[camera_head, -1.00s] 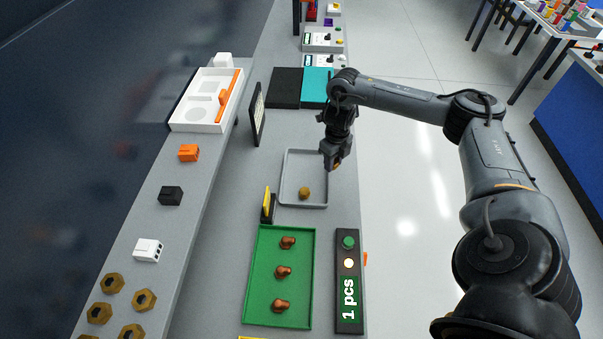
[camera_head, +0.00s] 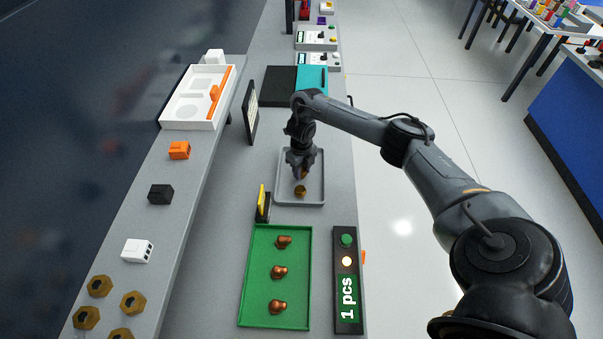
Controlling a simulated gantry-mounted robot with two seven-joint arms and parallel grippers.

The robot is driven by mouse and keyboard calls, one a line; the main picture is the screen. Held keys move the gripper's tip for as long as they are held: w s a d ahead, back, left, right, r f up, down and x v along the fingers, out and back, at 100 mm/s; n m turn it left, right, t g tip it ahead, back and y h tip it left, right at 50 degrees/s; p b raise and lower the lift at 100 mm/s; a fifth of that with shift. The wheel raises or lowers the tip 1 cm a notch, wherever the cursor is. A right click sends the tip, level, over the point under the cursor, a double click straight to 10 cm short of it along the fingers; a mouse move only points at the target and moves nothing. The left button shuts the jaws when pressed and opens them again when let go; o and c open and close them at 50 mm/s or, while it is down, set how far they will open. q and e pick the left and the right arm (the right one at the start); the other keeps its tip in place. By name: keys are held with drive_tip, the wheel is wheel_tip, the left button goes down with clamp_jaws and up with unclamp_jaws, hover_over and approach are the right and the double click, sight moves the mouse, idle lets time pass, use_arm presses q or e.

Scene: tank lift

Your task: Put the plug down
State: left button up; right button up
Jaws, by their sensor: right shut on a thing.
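My right gripper (camera_head: 301,169) is over the grey tray (camera_head: 284,201), pointing down. It is shut on a small brownish plug (camera_head: 303,175), which is partly hidden by the fingers. Another brass-coloured plug (camera_head: 300,191) lies in the grey tray, just in front of the held one. I cannot tell whether the held plug touches the tray. A green tray (camera_head: 247,290) nearer to me holds three copper-coloured plugs, one of them in the middle (camera_head: 279,272). My left gripper is out of view.
A counter panel (camera_head: 346,285) reading "1 pcs" lies right of the green tray. A small yellow-and-black stand (camera_head: 263,203) and an upright dark panel (camera_head: 251,112) stand left of the grey tray. A ledge at left carries blocks, brass nuts and a white tray (camera_head: 170,123).

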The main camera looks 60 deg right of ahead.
sight(302, 169)
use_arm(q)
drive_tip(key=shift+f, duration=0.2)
use_arm(e)
drive_tip(key=shift+f, duration=0.3)
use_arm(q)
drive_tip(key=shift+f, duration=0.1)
use_arm(e)
drive_tip(key=o, duration=0.6)
drive_tip(key=shift+f, duration=0.1)
drive_tip(key=o, duration=0.5)
use_arm(q)
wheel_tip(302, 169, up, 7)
drive_tip(key=p, duration=0.6)
drive_tip(key=shift+p, duration=0.4)
use_arm(e)
wheel_tip(302, 169, up, 12)
drive_tip(key=shift+r, duration=0.2)
